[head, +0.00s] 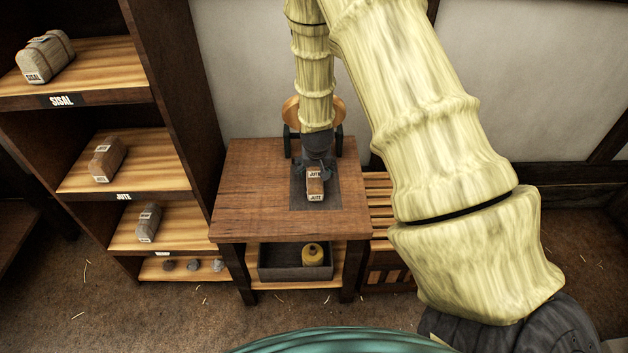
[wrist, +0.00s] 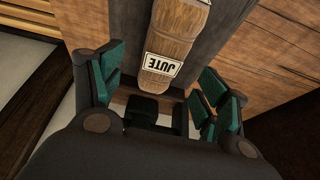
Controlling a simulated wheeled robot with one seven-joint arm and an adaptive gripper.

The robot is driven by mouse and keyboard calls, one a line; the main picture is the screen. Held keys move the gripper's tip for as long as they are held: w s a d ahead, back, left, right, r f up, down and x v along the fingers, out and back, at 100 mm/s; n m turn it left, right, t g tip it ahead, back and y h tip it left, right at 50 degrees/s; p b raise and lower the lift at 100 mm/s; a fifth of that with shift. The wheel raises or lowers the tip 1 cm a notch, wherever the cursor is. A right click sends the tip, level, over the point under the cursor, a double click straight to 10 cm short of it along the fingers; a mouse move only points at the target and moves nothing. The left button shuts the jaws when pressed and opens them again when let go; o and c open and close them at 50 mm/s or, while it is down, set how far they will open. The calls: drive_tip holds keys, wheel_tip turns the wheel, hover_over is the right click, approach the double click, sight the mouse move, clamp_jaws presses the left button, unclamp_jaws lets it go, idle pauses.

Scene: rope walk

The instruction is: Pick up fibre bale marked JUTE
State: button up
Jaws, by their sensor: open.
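The brown fibre bale marked JUTE (head: 315,187) stands on a dark mat (head: 345,199) on the wooden table (head: 252,178). White JUTE labels show on its top and its near face. My gripper (head: 314,168) is at the bale's far side, low over the table. In the wrist view the bale (wrist: 178,32) extends from the top edge to the middle, with its label upside down. My open gripper (wrist: 165,90) has its green-padded fingers spread to either side of the bale's labelled end. I cannot tell whether any finger touches it.
A shelf rack at left holds a SISAL bale (head: 45,57), a brown bale (head: 107,159) above a JUTE shelf label (head: 123,197), and a greyish bale (head: 148,223). A slatted wooden crate (head: 383,272) stands right.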

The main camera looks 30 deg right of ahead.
sight(315, 174)
drive_tip(key=shift+p+x, duration=0.45)
drive_tip(key=shift+x, duration=2.5)
drive_tip(key=shift+a, duration=0.1)
drive_tip(key=shift+c, duration=0.4)
drive_tip(key=c, duration=1.2)
drive_tip(key=shift+r, duration=0.1)
